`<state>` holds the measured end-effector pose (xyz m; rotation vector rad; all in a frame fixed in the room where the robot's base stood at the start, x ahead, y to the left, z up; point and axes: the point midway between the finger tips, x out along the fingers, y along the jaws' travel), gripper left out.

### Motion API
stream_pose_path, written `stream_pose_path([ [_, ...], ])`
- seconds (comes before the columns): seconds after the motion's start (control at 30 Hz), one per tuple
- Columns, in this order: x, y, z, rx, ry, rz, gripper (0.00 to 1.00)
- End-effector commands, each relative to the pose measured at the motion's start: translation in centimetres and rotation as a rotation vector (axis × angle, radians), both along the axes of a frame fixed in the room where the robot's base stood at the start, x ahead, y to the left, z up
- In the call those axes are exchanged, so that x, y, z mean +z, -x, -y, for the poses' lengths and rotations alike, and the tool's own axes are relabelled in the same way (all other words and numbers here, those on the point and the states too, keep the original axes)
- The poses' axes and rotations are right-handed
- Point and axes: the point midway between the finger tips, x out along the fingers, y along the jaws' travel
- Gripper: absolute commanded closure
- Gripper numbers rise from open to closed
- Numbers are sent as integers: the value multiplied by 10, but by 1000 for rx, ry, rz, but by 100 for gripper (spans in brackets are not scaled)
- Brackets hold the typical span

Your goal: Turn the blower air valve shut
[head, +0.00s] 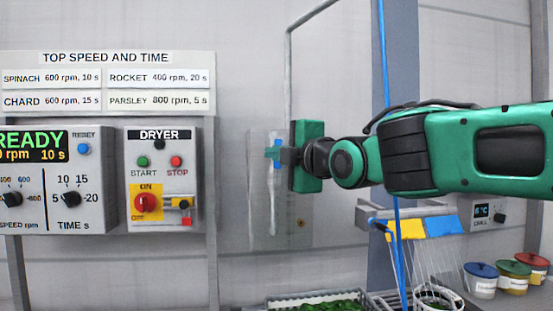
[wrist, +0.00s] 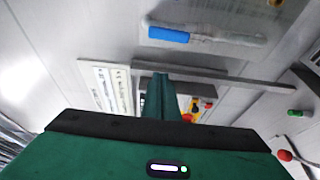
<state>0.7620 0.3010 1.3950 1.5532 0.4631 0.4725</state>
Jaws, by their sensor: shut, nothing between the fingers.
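A blue handle (head: 272,150) shows on a clear-looking wall panel (head: 258,215), just left of my gripper. A pale tube-like part (head: 272,212) runs downward below it; I cannot tell the valve's exact position. In the wrist view the blue handle (wrist: 168,36) and pale tube (wrist: 230,39) lie at the top, in front of my green gripper body, with a visible space between.
The dryer box (head: 160,180) with its red and yellow switch stands left of the panel, and the timer box (head: 62,175) further left. A blue cord (head: 386,80) hangs by my arm. A crate of greens (head: 285,301) and lidded tubs (head: 482,285) sit below.

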Motion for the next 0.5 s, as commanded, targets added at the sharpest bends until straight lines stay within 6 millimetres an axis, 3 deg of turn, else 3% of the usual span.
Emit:
stream_pose_path([
  [0.5, -1, -66, -42, -3, -1, -6, 100],
])
